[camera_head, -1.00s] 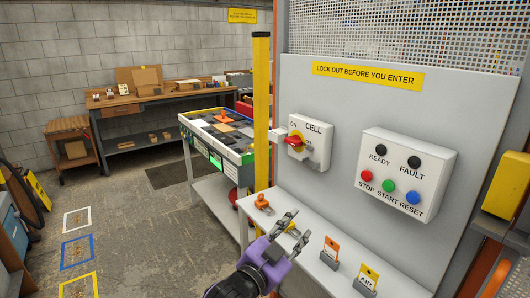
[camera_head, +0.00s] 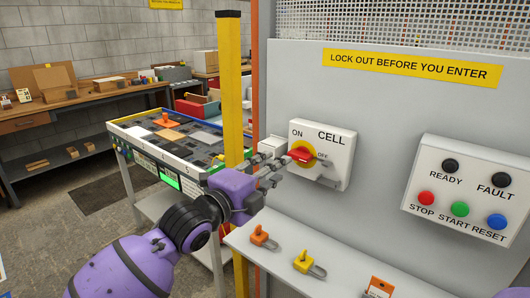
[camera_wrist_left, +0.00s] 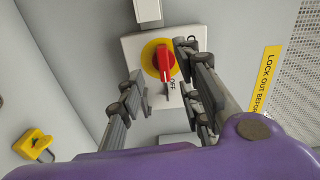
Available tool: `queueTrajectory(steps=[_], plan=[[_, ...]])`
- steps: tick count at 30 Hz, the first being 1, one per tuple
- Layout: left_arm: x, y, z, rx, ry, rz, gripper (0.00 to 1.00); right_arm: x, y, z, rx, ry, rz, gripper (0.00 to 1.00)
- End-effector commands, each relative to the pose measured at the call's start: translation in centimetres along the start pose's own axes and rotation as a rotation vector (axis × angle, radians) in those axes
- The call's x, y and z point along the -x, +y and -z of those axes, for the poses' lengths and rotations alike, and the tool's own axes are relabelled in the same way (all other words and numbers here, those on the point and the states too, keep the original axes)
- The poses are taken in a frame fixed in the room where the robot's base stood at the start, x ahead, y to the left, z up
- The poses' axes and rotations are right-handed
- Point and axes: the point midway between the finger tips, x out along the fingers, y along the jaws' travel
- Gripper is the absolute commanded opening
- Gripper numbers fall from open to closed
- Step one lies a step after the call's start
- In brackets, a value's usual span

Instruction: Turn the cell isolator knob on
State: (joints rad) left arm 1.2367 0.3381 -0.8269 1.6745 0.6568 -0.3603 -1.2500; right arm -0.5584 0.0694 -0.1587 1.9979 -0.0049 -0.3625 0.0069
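The cell isolator is a white box (camera_head: 338,151) on the grey panel, marked CELL, ON and OFF. Its red knob (camera_head: 300,154) sits on a yellow disc, and its handle points toward the OFF mark. In the left wrist view the red knob (camera_wrist_left: 165,60) is near the top middle. My left gripper (camera_head: 273,166) is close in front of the box, left of the knob in the head view. In the wrist view its fingers (camera_wrist_left: 160,64) are spread apart, one on each side of the knob, with gaps. A grey tab (camera_wrist_left: 177,91) shows below the knob. My right gripper is not in view.
A button box (camera_head: 470,190) is to the right. A yellow post (camera_head: 231,90) stands left of the isolator, close to my left arm.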

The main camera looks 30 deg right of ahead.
Motion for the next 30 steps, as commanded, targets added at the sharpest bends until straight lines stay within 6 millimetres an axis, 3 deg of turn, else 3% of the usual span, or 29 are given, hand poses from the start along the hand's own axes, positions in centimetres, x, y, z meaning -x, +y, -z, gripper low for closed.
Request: queueTrajectory(steps=[5, 12, 21, 30], plan=[[-0.6, -0.1, 0.2, -0.076, 0.004, 0.003, 0.33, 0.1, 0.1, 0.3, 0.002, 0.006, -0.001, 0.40], [-4.3, -0.2, 0.2, -0.076, 0.003, 0.003, 0.33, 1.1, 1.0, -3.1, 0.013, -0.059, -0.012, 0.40], [-7.5, -0.1, 0.2, -0.075, 0.002, 0.002, 0.33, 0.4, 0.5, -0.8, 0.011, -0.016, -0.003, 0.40], [-7.8, -0.1, 0.1, -0.075, 0.002, 0.003, 0.33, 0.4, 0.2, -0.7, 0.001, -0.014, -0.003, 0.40]])
